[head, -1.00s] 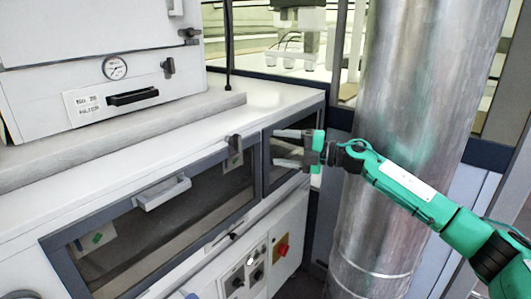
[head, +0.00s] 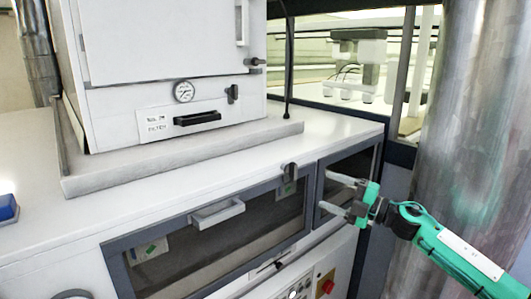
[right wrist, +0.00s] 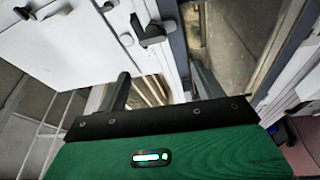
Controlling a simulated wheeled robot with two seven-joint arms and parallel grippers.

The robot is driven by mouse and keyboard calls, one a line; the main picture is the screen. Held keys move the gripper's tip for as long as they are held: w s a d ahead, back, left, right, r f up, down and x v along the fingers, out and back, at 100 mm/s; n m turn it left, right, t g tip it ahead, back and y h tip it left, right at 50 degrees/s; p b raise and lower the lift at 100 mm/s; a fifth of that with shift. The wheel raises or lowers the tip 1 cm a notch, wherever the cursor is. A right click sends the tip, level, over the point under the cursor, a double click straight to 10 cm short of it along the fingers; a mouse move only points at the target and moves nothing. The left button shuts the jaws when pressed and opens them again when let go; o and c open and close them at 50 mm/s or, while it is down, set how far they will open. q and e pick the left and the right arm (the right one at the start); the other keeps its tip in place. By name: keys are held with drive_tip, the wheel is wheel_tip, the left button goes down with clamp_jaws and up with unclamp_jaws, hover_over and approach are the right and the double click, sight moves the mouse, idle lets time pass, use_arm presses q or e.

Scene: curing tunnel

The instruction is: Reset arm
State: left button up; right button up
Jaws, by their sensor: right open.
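My right gripper (head: 338,194) is on a green arm that comes in from the right in the head view. Its two grey fingers are apart and nothing is between them. It is in front of the right end of the white cabinet (head: 255,157), near the small dark window panel (head: 347,176). In the right wrist view the gripper (right wrist: 163,85) shows with its fingers spread, and a grey latch (right wrist: 148,30) on a white surface lies beyond them. My left gripper is not in view.
A large metal column (head: 468,130) stands at the right, behind my right arm. A glazed door with a pale handle (head: 217,213) is on the cabinet front. A white box with a gauge (head: 184,91) stands on top. A blue object (head: 8,208) lies at the left edge.

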drive_tip(key=s+a+f+m+t+h, duration=0.2)
drive_tip(key=f+m+t+h, duration=0.15)
drive_tip(key=f+m, duration=0.2)
drive_tip(key=s+a+f+m+t+h, duration=0.2)
drive_tip(key=s+a+f+m+t, duration=0.15)
drive_tip(key=m, duration=0.25)
drive_tip(key=s+d+f+m+g+h, duration=0.35)
drive_tip(key=s+f+m+h, duration=0.6)
drive_tip(key=f, duration=0.45)
drive_tip(key=s+d+f+m+g, duration=0.2)
drive_tip(key=s+f+g, duration=0.2)
drive_tip(key=s, duration=0.6)
drive_tip(key=s+d+f+m+g+h, duration=0.1)
drive_tip(key=s+f+g, duration=0.25)
drive_tip(key=s, duration=0.65)
drive_tip(key=s+d+f+m+g, duration=0.25)
drive_tip(key=s+f, duration=0.25)
drive_tip(key=s, duration=0.5)
wheel_tip(320, 180, down, 30)
drive_tip(key=a+g, duration=0.1)
drive_tip(key=g, duration=0.1)
drive_tip(key=s+d+f, duration=0.1)
drive_tip(key=s+f, duration=0.8)
drive_tip(key=f, duration=0.1)
drive_tip(key=s+d+f+g, duration=0.1)
drive_tip(key=s+d+f, duration=0.1)
drive_tip(key=s+f, duration=0.8)
drive_tip(key=shift+s+d+f+n, duration=0.25)
drive_tip(key=shift+f+n, duration=0.1)
drive_tip(key=shift+f, duration=0.1)
